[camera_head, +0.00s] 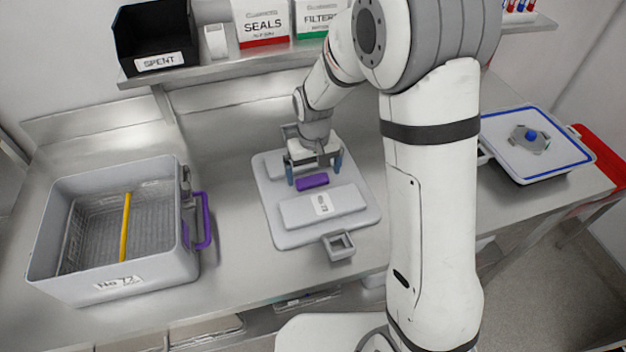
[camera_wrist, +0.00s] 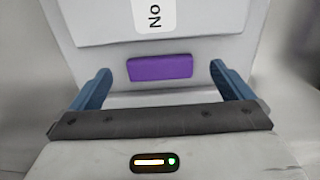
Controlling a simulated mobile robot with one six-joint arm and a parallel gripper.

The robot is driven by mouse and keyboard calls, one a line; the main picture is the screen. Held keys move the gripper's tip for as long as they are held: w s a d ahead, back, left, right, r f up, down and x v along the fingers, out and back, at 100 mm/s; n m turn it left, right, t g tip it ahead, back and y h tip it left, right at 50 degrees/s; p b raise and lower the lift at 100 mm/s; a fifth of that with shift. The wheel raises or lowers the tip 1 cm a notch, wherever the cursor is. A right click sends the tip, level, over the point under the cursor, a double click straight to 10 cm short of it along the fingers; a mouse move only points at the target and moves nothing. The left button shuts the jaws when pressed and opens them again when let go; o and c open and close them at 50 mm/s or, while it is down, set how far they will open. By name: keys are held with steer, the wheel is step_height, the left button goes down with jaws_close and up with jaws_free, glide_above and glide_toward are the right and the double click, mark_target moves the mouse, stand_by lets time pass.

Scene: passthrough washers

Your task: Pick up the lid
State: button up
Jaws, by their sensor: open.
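The lid (camera_head: 262,200) is a grey plate with raised panels, a white label and a purple grip (camera_head: 312,181) at its middle. It lies flat on the steel bench. My gripper (camera_head: 315,170) is above the lid near the purple grip, fingers pointing down. In the wrist view the two blue fingers (camera_wrist: 160,88) are spread wide, one on each side of the purple grip (camera_wrist: 160,68). The fingers look apart from the grip. Whether they are level with it is hard to tell.
A grey open container (camera_head: 110,285) with a yellow bar and purple side handle stands at left on the bench (camera_head: 225,285). A white tray with blue border (camera_head: 495,160) sits at right. A shelf (camera_head: 235,67) with a black bin (camera_head: 150,35) and boxes runs behind.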

mark_target(314, 183)
steer(key=shift+w+f+p, duration=0.1)
steer(key=shift+f+p, duration=0.3)
steer(key=shift+f, duration=1.55)
steer(key=c, duration=1.4)
steer(key=shift+c, duration=0.3)
steer(key=shift+w+r, duration=0.1)
steer(key=shift+r, duration=0.1)
